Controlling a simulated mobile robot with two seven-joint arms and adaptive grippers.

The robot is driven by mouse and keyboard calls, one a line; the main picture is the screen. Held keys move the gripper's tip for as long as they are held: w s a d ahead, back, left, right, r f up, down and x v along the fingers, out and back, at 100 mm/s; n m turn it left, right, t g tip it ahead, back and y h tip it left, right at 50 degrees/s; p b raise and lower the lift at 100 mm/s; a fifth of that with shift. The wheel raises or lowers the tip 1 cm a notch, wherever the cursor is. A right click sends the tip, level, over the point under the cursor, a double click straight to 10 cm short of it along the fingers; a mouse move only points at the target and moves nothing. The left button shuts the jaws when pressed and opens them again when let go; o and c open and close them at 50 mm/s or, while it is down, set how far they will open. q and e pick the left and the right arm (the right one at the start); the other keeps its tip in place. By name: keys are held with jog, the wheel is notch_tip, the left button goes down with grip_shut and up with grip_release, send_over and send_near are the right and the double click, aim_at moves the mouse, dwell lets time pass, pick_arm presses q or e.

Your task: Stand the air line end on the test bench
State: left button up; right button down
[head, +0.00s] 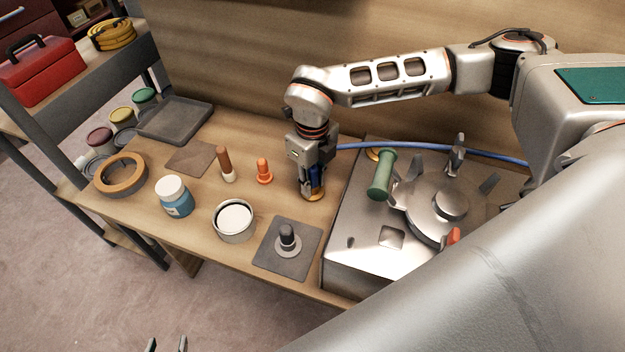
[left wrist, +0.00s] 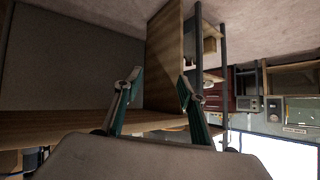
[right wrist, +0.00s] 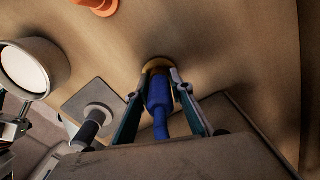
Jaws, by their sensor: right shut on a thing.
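The blue air line (head: 430,148) runs from my right gripper to the right, behind the green handle. Its blue end (right wrist: 158,92) is upright between the fingers of my right gripper (head: 314,182), which is shut on it. A brass-coloured ring (right wrist: 157,65) is at the tip of the end, at or just above the wooden bench top (head: 205,235); contact is hard to tell. The end is partly hidden by the fingers in the head view. My left gripper (head: 167,345) is open and empty, low at the picture's bottom edge, apart from the bench.
A metal box (head: 350,255) with a round clamp fixture (head: 440,205) and green handle (head: 381,175) stands right of the gripper. An orange plug (head: 264,172), a white tin (head: 234,222), a dark pad (head: 300,262) with a black-topped post, and a blue jar (head: 174,197) are left of it.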

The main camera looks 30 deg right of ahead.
jog(key=c, duration=1.8)
grip_release()
pick_arm(q)
jog(key=shift+s, duration=0.15)
jog(key=shift+s+f, duration=0.1)
jog(key=shift+f, duration=0.05)
pick_arm(e)
jog(key=shift+r, duration=0.1)
notch_tip(320, 180, up, 11)
jog(key=shift+r+p, duration=0.1)
jog(key=shift+p, duration=0.65)
jog(key=shift+r, duration=0.45)
pick_arm(q)
jog(key=shift+d+r, duration=0.25)
jog(key=shift+r, duration=0.15)
jog(key=shift+a+r, duration=0.1)
jog(key=shift+r, duration=0.15)
